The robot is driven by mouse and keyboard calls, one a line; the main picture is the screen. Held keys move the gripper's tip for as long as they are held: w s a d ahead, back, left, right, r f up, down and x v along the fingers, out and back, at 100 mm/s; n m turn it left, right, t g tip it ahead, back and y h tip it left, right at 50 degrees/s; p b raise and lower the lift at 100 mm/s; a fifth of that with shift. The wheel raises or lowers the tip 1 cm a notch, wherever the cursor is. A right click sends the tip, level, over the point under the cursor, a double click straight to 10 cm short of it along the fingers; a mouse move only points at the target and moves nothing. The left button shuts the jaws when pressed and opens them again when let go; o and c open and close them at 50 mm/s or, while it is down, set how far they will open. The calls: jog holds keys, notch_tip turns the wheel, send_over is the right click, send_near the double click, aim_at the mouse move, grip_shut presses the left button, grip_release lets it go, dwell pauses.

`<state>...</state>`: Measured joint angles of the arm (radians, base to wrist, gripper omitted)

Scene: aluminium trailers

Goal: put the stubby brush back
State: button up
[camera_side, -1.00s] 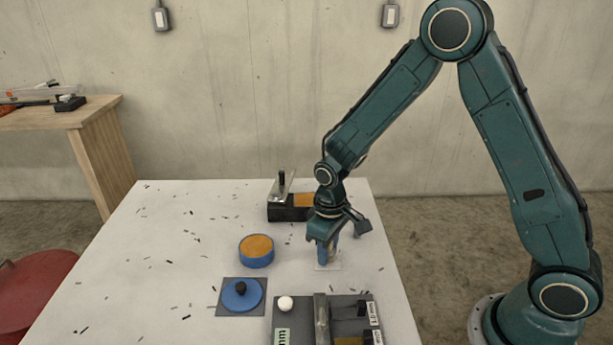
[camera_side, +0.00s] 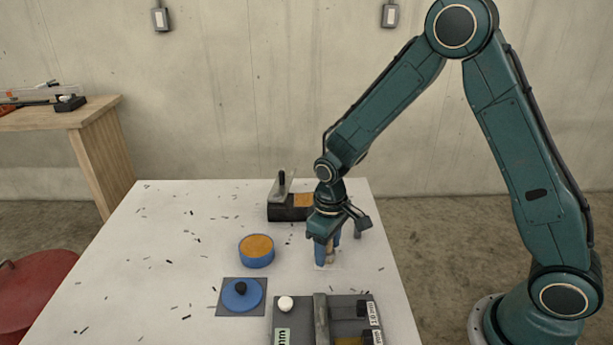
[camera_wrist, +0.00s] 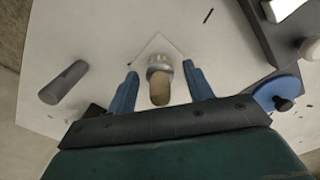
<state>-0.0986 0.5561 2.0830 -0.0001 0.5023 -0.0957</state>
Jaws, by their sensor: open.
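The stubby brush (camera_wrist: 159,82) has a tan wooden handle and a pale metal collar. It stands between my open fingers in the wrist view, with a gap showing on each side. It also shows in the side view (camera_side: 329,253), partly hidden by a blue finger. Its base is at a thin square outline (camera_wrist: 153,42) on the white table, and its lower end is hard to see. My gripper (camera_side: 328,258) is low over the table, its two blue fingers on either side of the brush. It also shows in the wrist view (camera_wrist: 158,85).
A blue round tin with an orange top (camera_side: 256,251) and a blue lid with black knob (camera_side: 241,294) are left of my gripper. A dark grey fixture (camera_side: 298,315) is in front, a black block (camera_side: 290,214) behind. The table's left is clear except for shavings.

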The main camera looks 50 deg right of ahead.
notch_tip(320, 180, up, 11)
jog(key=shift+f, duration=0.1)
jog(key=shift+r, duration=0.3)
dwell(0.7)
jog(key=shift+s+r, duration=0.2)
jog(key=shift+r, duration=0.05)
jog(key=s+d+r+m+t, duration=0.1)
jog(key=s+d+r+t, duration=0.1)
jog(key=s+r, duration=0.4)
jog(key=s+d+r+m+t, duration=0.1)
jog(key=s+r, duration=0.6)
jog(key=s, duration=0.8)
jog(key=d+t, duration=0.1)
jog(key=t, duration=0.1)
jog(key=shift+t, duration=0.3)
